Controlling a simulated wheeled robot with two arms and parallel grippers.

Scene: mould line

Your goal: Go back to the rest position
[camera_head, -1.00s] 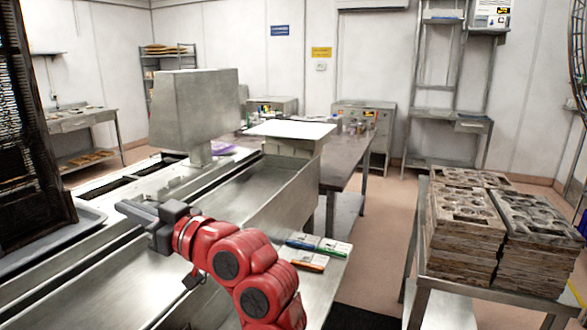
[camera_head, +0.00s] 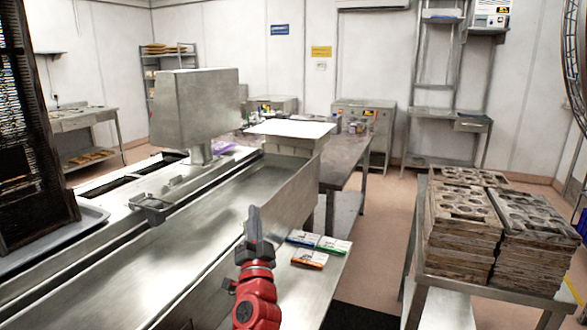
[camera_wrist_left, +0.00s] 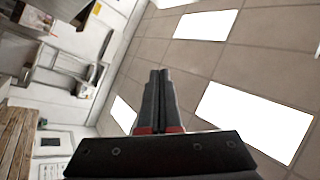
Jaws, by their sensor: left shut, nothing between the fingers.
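My left gripper (camera_head: 254,210) points upward in the head view, at the end of the red arm at the bottom middle. It is in front of the steel trough, left of the small coloured packs. In the left wrist view its two dark fingers (camera_wrist_left: 158,75) lie together, shut with nothing between them, against the tiled ceiling. My right gripper is in neither view.
A long steel trough (camera_head: 205,240) runs through the left half, with a grey machine head (camera_head: 195,108) above it. Several coloured packs (camera_head: 309,259) lie on a shelf beside it. Stacked brown trays (camera_head: 463,232) stand on a cart at right. Floor shows between.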

